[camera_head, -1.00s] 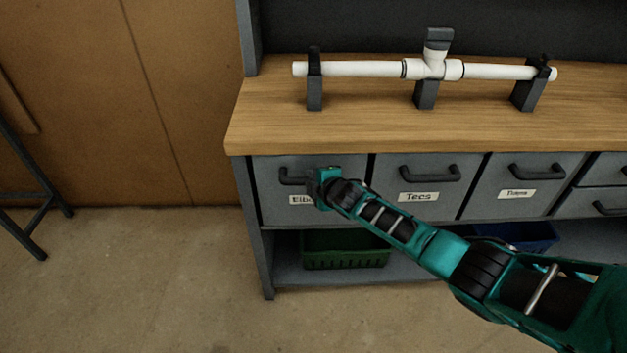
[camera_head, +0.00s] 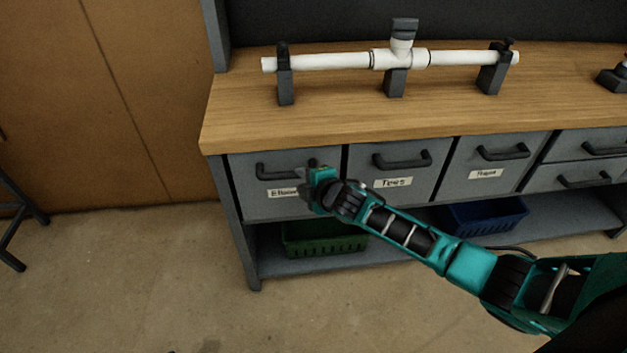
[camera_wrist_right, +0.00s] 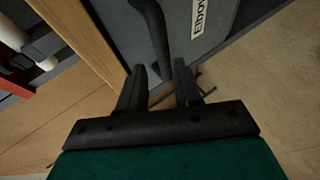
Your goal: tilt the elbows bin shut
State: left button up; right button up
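The elbows bin (camera_head: 250,203) is the grey, labelled front at the left end of the row under the bench top. Its front looks about level with the tees bin (camera_head: 375,185) beside it. Its dark bar handle (camera_head: 270,173) is partly covered by my right gripper (camera_head: 310,174). In the wrist view the fingers of my right gripper (camera_wrist_right: 160,80) are apart, with the handle's end (camera_wrist_right: 155,40) close to the gap between them. I cannot tell whether they touch it. The label shows partly (camera_wrist_right: 199,18). My left gripper is out of view.
A white pipe with a tee (camera_head: 400,58) rests on dark stands on the wooden bench top (camera_head: 330,120). A green crate (camera_head: 300,240) and a blue crate (camera_head: 470,215) sit on the shelf below.

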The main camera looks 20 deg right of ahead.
jog(key=shift+v, duration=2.3)
jog(key=shift+a, duration=0.1)
jog(key=s+a+f+m, duration=0.1)
jog(key=s+f+m, duration=0.2)
jog(key=s+m, duration=0.4)
jog(key=s+a+f+m+g, duration=0.1)
jog(key=s+m, duration=0.7)
jog(key=s, duration=0.8)
notch_tip(320, 180, down, 2)
jog(key=shift+a+f+g, duration=0.15)
jog(key=shift+a+g, duration=0.15)
jog(key=shift+a, duration=0.55)
